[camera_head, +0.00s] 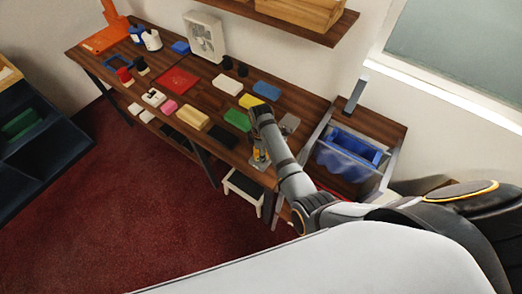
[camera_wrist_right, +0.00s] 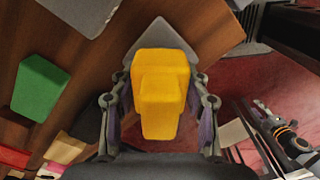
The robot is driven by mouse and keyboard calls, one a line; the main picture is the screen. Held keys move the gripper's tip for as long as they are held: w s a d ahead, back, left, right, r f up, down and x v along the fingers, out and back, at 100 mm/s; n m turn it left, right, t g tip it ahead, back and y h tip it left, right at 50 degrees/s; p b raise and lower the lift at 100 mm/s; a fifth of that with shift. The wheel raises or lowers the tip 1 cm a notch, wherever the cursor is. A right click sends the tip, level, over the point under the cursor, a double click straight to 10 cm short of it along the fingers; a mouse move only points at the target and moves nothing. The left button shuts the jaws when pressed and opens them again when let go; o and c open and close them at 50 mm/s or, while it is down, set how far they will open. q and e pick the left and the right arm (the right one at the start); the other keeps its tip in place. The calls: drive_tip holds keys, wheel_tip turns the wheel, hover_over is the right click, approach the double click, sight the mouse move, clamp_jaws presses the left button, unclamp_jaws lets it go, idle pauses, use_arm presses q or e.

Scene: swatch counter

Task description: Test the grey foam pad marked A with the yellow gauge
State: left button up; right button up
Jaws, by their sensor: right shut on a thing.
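The yellow gauge (camera_wrist_right: 160,90) is a stepped yellow block between the two fingers of my right gripper (camera_wrist_right: 160,104), which is shut on it. In the head view my right gripper (camera_head: 260,160) is at the counter's front right edge, with a little of the gauge's yellow showing. A grey pad (camera_head: 289,122) lies on the counter's right end, beyond the gripper. In the right wrist view the grey pad (camera_wrist_right: 170,35) shows behind the gauge, which partly hides it; they look apart. No letter is readable on it.
A green block (camera_head: 238,119), a yellow block (camera_head: 250,101) and a blue block (camera_head: 267,91) lie near the grey pad on the wooden counter (camera_head: 212,74).

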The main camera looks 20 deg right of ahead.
drive_tip(key=shift+r, duration=0.1)
idle(0.6)
drive_tip(key=shift+f, duration=0.55)
drive_tip(key=shift+s+f, duration=0.1)
drive_tip(key=shift+s, duration=0.05)
idle(1.9)
wheel_tip(320, 180, up, 3)
drive_tip(key=p, duration=0.3)
drive_tip(key=shift+r, duration=2.05)
